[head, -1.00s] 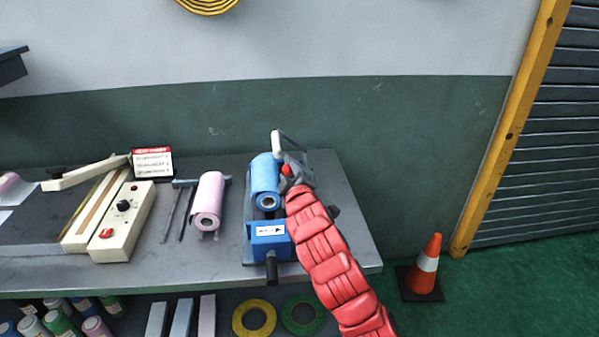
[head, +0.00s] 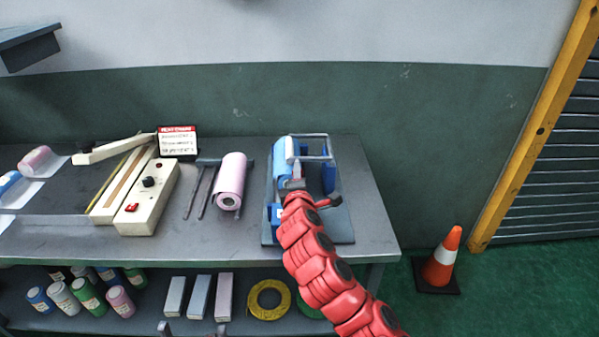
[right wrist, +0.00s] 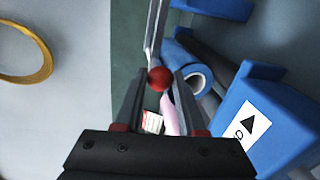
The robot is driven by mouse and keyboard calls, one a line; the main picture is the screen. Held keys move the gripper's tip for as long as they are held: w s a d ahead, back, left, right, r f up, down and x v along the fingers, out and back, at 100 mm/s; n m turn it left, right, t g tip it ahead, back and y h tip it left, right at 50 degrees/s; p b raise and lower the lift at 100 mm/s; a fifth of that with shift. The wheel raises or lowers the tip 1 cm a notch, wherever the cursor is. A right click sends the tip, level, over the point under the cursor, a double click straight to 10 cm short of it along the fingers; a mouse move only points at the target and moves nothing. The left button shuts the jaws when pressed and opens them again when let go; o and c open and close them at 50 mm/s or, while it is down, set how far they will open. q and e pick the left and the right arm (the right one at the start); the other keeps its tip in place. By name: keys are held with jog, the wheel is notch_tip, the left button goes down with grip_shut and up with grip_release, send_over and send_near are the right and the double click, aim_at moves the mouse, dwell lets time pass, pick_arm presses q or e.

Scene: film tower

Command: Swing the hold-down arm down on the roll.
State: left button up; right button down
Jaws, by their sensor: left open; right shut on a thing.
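The blue roll (head: 283,152) sits on the film stand (head: 345,222) at the right of the bench; its cored end also shows in the right wrist view (right wrist: 197,80). The hold-down arm (head: 312,135) is a grey metal bar frame at the roll's right. Its rod (right wrist: 154,35) ends in a red ball knob (right wrist: 160,78). My right gripper (right wrist: 158,88) is shut on this knob, close beside the roll. In the head view my right gripper (head: 296,188) hides the knob. I cannot tell whether the arm touches the roll. My left gripper (head: 192,331) shows only its fingertips, apart and empty, at the bottom edge.
A pink roll (head: 231,178) on a holder and a cream heat sealer (head: 147,197) stand left of the stand. Bottles (head: 88,297), boxes (head: 199,297) and a yellow tape ring (head: 268,300) fill the shelf below. An orange cone (head: 442,258) stands right of the bench.

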jog(key=shift+f, duration=0.1)
dwell(0.4)
jog(key=c, duration=0.5)
grip_release()
jog(key=shift+s, duration=0.15)
jog(key=s+r+p, duration=0.2)
jog(key=s+p, duration=0.5)
jog(key=s, duration=1)
jog(key=shift+a+r+p, duration=0.15)
jog(key=shift+r+p, duration=0.15)
jog(key=shift+r, duration=0.1)
